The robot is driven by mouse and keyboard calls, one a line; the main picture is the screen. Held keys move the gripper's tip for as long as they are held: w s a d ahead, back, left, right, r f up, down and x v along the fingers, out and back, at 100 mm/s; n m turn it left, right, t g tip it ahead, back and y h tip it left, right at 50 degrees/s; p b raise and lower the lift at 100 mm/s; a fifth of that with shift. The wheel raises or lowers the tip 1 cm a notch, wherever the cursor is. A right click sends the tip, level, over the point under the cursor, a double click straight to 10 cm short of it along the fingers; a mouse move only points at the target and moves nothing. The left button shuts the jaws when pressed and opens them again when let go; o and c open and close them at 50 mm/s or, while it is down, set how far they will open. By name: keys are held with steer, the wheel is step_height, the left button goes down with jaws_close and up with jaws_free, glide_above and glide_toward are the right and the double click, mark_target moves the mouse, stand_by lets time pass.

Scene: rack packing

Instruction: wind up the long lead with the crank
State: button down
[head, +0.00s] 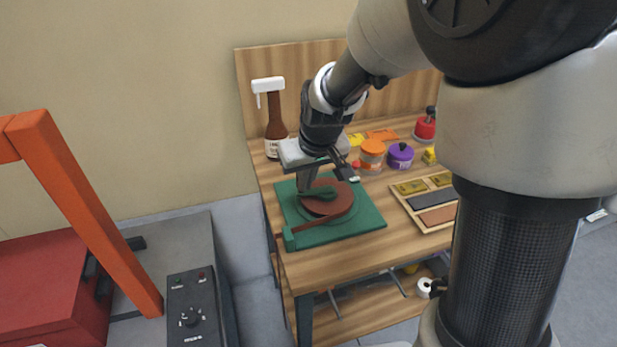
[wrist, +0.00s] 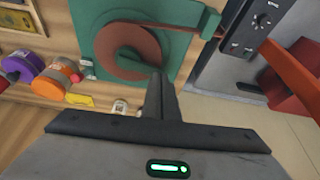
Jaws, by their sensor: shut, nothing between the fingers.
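A green winder board (head: 370,217) lies on the wooden bench, and it also shows in the wrist view (wrist: 98,22). A round reel wound with reddish-brown lead (head: 340,203) sits on it. A strip of the lead runs from the reel to a green block (head: 289,240) at the board's front left corner. A green crank arm (head: 318,194) lies across the reel; in the wrist view the crank (wrist: 132,65) reaches toward the fingers. My gripper (head: 306,188) is shut and points down at the reel's left side. Nothing shows between its fingers. Whether they touch the crank is unclear.
A brown spray bottle (head: 275,115) stands behind the board. An orange-lidded jar (head: 371,155), a purple pot (head: 400,156) and a red pot (head: 426,125) stand at the back right. A divided tray (head: 436,222) lies right. An orange frame (head: 85,210) stands left of the bench.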

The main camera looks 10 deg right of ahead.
steer(key=shift+w+a, duration=0.2)
steer(key=shift+w, duration=0.25)
stand_by(0.4)
